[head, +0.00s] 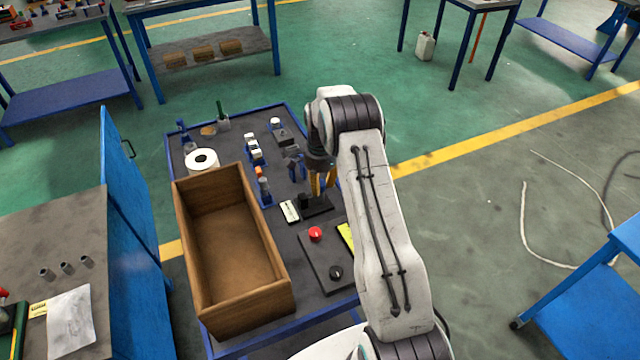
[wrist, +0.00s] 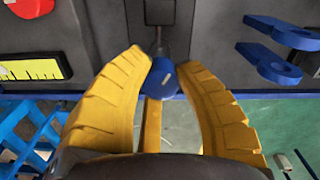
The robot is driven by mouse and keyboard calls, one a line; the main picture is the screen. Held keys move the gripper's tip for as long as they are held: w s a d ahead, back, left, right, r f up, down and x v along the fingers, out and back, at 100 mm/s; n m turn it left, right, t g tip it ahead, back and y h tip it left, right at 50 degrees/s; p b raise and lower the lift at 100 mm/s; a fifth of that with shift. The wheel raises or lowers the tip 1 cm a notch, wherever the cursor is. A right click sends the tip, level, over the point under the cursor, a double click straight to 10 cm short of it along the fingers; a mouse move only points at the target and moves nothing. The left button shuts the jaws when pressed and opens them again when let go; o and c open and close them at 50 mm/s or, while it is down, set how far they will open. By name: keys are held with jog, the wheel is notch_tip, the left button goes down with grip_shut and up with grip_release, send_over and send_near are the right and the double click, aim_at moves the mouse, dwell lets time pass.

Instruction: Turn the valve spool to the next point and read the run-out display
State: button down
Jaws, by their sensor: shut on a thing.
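My gripper (wrist: 165,62) has two yellow fingers closed around a small blue round piece (wrist: 161,80), with a fingertip on either side. A dark grey rod or stem shows just beyond the blue piece. I cannot tell whether this is the valve spool or a knob on its stand. In the head view my gripper (head: 321,183) points down over a small black stand (head: 318,207) on the cart's right side. The arm and fingers hide most of the held piece there. A small pale panel (head: 290,211) beside the stand may be the display; no reading is legible.
Blue brackets (wrist: 270,62) and a yellow scale (wrist: 30,69) flank my fingers.

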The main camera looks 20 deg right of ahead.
jog(key=shift+f, duration=0.1)
jog(key=shift+f+n+b, duration=0.15)
jog(key=shift+n+b, duration=0.75)
jog(key=shift+n, duration=0.2)
jog(key=n+b, duration=0.1)
jog(key=n, duration=0.2)
jog(key=shift+n+b, duration=0.3)
jog(key=shift+b, duration=0.05)
jog(key=n+b, duration=0.1)
jog(key=n, duration=0.5)
jog(key=shift+b, duration=0.35)
jog(key=n, duration=0.6)
jog(key=shift+s+n+b, duration=0.1)
jog(key=shift+n+b, duration=0.2)
jog(key=shift+b, duration=0.1)
jog(key=n, duration=0.5)
jog(key=shift+n, duration=0.3)
jog(key=c, duration=0.9)
grip_release()
jog(key=shift+o, duration=0.2)
